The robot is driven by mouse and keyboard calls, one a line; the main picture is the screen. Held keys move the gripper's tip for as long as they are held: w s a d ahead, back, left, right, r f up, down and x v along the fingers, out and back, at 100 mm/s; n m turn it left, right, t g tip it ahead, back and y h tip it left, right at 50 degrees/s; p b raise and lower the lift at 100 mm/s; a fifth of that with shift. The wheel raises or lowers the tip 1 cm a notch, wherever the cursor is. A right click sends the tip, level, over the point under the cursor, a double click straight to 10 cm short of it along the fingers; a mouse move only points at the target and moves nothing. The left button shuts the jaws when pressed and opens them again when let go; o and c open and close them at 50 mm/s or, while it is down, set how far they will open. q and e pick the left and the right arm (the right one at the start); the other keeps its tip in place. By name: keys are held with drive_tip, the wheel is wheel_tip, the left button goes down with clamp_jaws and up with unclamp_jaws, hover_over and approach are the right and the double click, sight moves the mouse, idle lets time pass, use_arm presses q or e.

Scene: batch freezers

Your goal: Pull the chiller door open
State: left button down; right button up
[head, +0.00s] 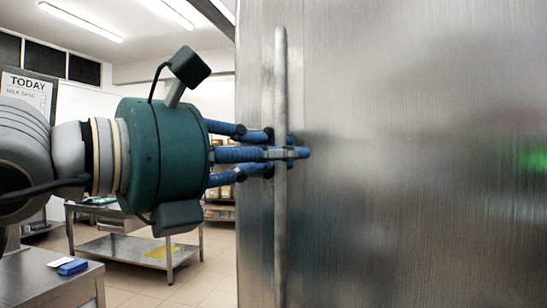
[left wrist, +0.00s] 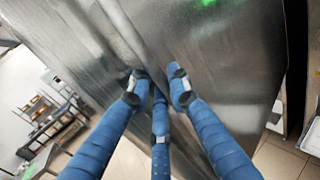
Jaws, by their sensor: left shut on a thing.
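The chiller door (head: 400,170) is a large brushed-steel panel filling the right of the head view; its steel front also fills the top of the left wrist view (left wrist: 235,60). A long vertical bar handle (head: 281,80) runs along its left side. My left gripper (head: 283,150), with blue fingers, is shut on the handle at mid-height, fingers on either side of the bar. In the left wrist view, the fingertips (left wrist: 160,82) close together against the steel front. My right gripper is not in view.
A steel table (head: 140,250) with a lower shelf stands at the left behind my arm. A nearer worktop (head: 45,280) holds a blue item (head: 73,267). Tiled floor (head: 212,275) lies open between the table and the chiller. A green light (head: 536,160) shows on the steel at the right.

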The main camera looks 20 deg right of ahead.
use_arm(q)
drive_tip(key=shift+w+a+r, duration=0.1)
drive_tip(key=shift+w, duration=0.05)
drive_tip(key=c, duration=1.8)
unclamp_jaws()
drive_tip(key=shift+o, duration=0.8)
drive_tip(key=shift+a, duration=0.2)
drive_tip(key=v, duration=1.2)
